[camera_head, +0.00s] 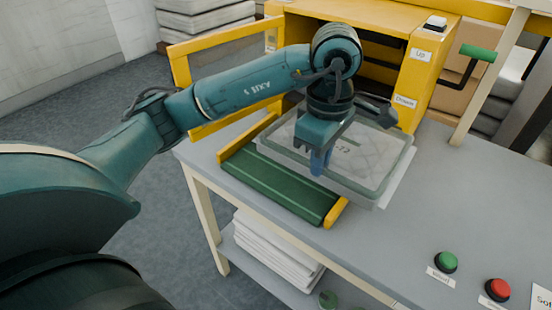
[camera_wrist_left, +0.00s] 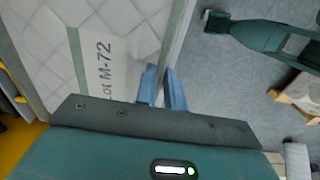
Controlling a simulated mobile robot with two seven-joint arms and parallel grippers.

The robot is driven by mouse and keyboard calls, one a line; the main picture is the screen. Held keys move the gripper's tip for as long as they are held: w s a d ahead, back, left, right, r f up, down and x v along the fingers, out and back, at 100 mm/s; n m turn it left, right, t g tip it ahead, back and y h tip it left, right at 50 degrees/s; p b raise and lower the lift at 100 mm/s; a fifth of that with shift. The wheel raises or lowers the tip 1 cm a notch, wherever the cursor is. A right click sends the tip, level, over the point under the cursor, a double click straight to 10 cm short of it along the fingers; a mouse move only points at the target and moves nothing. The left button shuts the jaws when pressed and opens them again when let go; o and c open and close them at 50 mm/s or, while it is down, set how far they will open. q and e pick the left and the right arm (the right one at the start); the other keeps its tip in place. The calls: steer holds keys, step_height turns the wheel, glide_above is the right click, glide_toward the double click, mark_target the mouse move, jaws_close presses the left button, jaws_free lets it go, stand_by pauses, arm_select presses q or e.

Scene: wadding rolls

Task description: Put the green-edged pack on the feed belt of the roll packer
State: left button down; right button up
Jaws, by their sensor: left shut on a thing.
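A clear, tray-like pack (camera_head: 378,160) with pale quilted wadding inside is in the head view, over the grey table. In the left wrist view the pack (camera_wrist_left: 125,25) shows a green stripe and the print "Lot M-72". My left gripper (camera_head: 320,162) is shut on the near wall of the pack; its blue fingers (camera_wrist_left: 163,88) pinch that wall. The green feed belt (camera_head: 285,187) with yellow end pieces lies just left of the pack and looks empty. The pack's left side overlaps the belt's far edge in the picture; I cannot tell its height. My right gripper is not in view.
The yellow roll packer (camera_head: 350,20) stands behind, with a yellow frame (camera_head: 178,70) at its left and a green-handled lever (camera_head: 477,53). A green button (camera_head: 446,262) and a red button (camera_head: 497,290) sit on the table front right. The table (camera_head: 440,200) right of the pack is clear.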

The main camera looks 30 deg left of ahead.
mark_target(275, 144)
arm_select(q)
steer(key=a, duration=1)
steer(key=shift+w+p, duration=0.3)
steer(key=shift+w, duration=0.1)
step_height(275, 144, down, 2)
steer(key=shift+d+f, duration=0.1)
steer(key=shift+f, duration=0.1)
step_height(275, 144, down, 4)
steer(key=shift+r, duration=0.1)
steer(key=shift+f+p, duration=0.4)
steer(key=shift+p, duration=0.05)
steer(key=shift+f, duration=0.1)
steer(key=shift+f+b, duration=0.55)
steer(key=shift+b, duration=0.2)
